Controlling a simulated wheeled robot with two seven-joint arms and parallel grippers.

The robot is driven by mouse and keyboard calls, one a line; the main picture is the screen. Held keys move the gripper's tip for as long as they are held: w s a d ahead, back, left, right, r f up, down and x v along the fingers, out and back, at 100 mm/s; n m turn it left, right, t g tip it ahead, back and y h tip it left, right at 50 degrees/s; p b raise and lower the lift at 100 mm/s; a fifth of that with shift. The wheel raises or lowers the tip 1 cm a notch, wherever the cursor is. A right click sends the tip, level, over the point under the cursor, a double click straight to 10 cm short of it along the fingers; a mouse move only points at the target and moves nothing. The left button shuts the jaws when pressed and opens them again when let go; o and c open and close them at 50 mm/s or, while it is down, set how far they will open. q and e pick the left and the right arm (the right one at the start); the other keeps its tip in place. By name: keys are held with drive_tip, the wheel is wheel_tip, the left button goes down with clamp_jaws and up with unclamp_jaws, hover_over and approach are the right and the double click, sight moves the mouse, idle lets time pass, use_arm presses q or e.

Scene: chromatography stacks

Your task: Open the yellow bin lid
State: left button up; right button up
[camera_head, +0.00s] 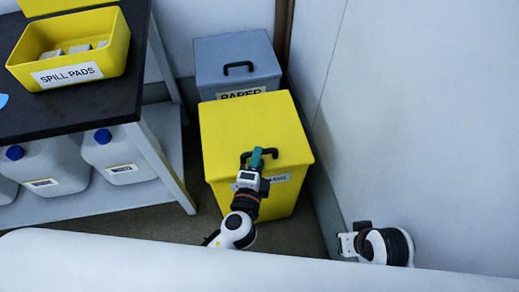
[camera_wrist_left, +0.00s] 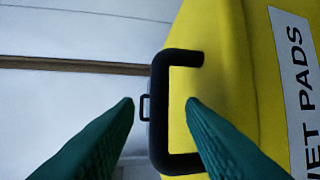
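The yellow bin (camera_head: 226,196) stands on the floor in the middle of the head view, with its yellow lid (camera_head: 240,118) down. A black U-shaped handle (camera_head: 294,156) sticks out at the lid's front edge, above a white label. In the left wrist view the handle's bar (camera_wrist_left: 158,112) lies between the two teal fingertips of my left gripper (camera_wrist_left: 161,102), with gaps at both sides. My left gripper (camera_head: 257,156) is open at the handle. My right arm's end (camera_head: 352,243) shows low at the right; its fingers cannot be made out.
A grey bin (camera_head: 237,50) with a black handle stands behind the yellow bin. At the left is a dark-topped table (camera_head: 100,106) with a yellow spill pads tub (camera_head: 110,65); white jugs (camera_head: 122,150) stand beneath. A pale wall (camera_head: 420,130) runs close along the right.

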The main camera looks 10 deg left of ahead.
use_arm(q)
drive_tip(key=shift+w+d+f, duration=0.1)
drive_tip(key=shift+w+f, duration=0.05)
drive_tip(key=shift+w, duration=0.65)
drive_tip(key=shift+w+f, duration=0.15)
drive_tip(key=shift+w, duration=0.65)
clamp_jaws()
